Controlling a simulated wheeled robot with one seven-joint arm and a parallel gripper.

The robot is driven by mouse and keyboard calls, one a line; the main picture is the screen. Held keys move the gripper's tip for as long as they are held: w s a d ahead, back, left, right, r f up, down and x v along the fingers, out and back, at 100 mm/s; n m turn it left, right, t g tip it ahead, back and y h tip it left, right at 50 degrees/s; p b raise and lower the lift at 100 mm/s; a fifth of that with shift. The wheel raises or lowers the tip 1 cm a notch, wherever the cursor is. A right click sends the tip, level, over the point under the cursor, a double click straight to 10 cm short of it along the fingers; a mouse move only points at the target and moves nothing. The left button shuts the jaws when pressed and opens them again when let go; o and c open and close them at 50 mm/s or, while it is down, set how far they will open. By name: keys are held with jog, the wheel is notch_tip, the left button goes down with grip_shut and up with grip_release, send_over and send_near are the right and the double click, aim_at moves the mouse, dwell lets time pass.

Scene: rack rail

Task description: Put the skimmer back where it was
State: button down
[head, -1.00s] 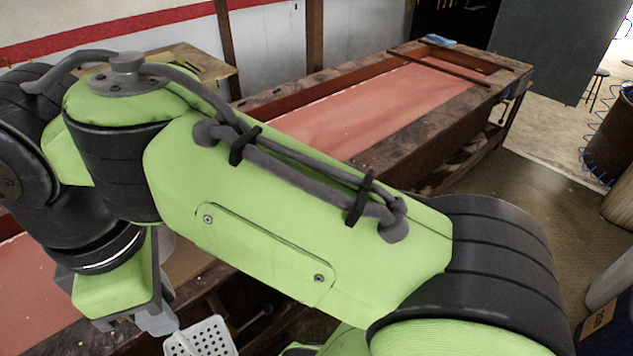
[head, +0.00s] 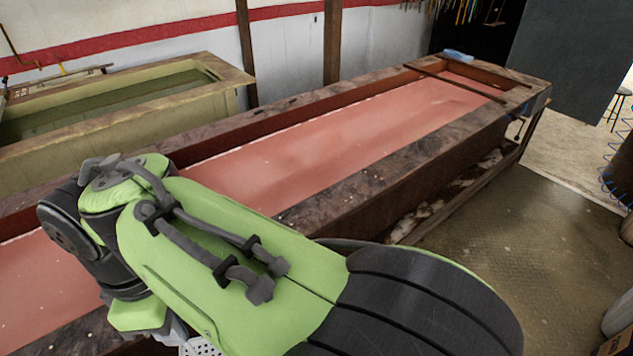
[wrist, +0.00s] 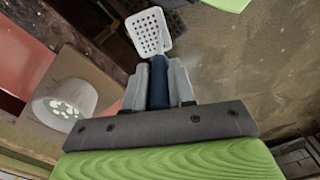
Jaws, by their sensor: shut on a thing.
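The skimmer has a pale, flat head with many holes (wrist: 150,32) and a dark blue handle. My gripper (wrist: 158,75) is shut on the blue handle, between two grey fingers in the wrist view. The head of the skimmer points away from the gripper, over dark floor. In the head view only a small piece of the skimmer (head: 203,347) shows at the bottom edge, below my arm; my fingers there are mostly hidden or cut off. I cannot make out a rack or rail for the skimmer in these frames.
A long wooden vat (head: 375,183) with a reddish inside runs behind my arm. A yellowish trough (head: 120,112) stands at the left. In the wrist view a white round container (wrist: 65,103) sits on a brown surface left of the gripper. Floor is open at right.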

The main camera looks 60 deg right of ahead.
jog(key=w+f+m, duration=0.2)
jog(key=w+f, duration=0.3)
jog(key=f, duration=0.5)
jog(key=w+d+f+m, duration=0.1)
jog(key=w+f+m, duration=0.2)
jog(key=w+f, duration=0.3)
jog(key=w+d+f+m, duration=0.1)
jog(key=w+f, duration=0.5)
jog(key=f, duration=1)
jog(key=shift+w+f+m, duration=0.2)
jog(key=shift+f+m, duration=0.05)
jog(key=shift+m, duration=0.55)
jog(key=shift+s, duration=0.1)
jog(key=shift+r, duration=0.2)
